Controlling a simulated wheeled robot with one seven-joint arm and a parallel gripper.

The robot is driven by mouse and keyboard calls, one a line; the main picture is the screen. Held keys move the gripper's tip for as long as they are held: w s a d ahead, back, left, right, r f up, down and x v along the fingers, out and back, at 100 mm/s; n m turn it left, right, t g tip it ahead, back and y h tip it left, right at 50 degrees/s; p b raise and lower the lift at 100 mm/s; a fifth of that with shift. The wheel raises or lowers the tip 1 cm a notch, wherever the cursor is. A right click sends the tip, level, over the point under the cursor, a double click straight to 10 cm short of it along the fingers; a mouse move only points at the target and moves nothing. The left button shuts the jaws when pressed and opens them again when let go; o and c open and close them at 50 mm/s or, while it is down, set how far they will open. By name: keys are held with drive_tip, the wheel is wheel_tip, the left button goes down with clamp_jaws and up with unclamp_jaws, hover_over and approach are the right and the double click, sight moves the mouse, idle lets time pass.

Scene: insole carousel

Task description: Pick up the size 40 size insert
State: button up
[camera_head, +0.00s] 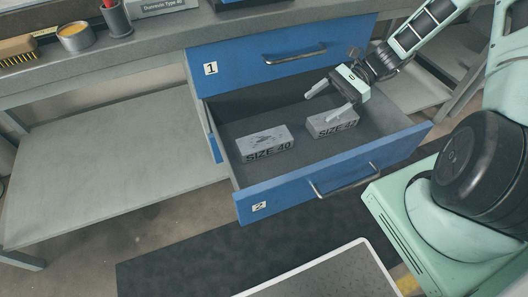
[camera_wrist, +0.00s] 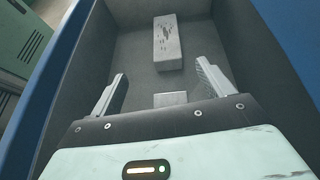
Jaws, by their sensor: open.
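The size 40 insert (camera_head: 264,144) is a grey block lettered SIZE 40, lying in the left part of the open lower drawer (camera_head: 290,193). In the wrist view it appears as the farther block (camera_wrist: 167,42), beyond my fingertips, with dark marks on top. A second grey block, apparently lettered SIZE 42 (camera_head: 334,124), lies to its right. My gripper (camera_head: 322,106) is open and empty, over or beside this right block and apart from the size 40 insert. In the wrist view my gripper (camera_wrist: 160,75) partly hides the nearer block (camera_wrist: 170,99).
The drawer walls stand around both blocks. A shut blue drawer labelled 1 (camera_head: 235,68) is above at the back. The bench top (camera_head: 150,48) carries a brush (camera_head: 18,50), a yellow-filled tin (camera_head: 75,36) and a dark cup (camera_head: 116,19). Bare drawer floor separates the blocks.

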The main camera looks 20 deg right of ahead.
sight(270, 137)
drive_tip(key=shift+w+d+f+m+t+y, duration=0.1)
drive_tip(key=shift+d+f+m+t+y, duration=0.2)
drive_tip(key=shift+d+f+m, duration=0.2)
drive_tip(key=shift+w+a+f, duration=0.1)
drive_tip(key=shift+a+f, duration=0.05)
drive_tip(key=shift+f, duration=0.05)
drive_tip(key=b+x, duration=0.3)
drive_tip(key=x, duration=1.3)
drive_tip(key=shift+a+f+b, duration=0.1)
drive_tip(key=shift+a+b, duration=0.2)
drive_tip(key=shift+a, duration=0.1)
drive_tip(key=c, duration=1.7)
drive_tip(key=shift+w+r, duration=0.1)
drive_tip(key=shift+r, duration=0.15)
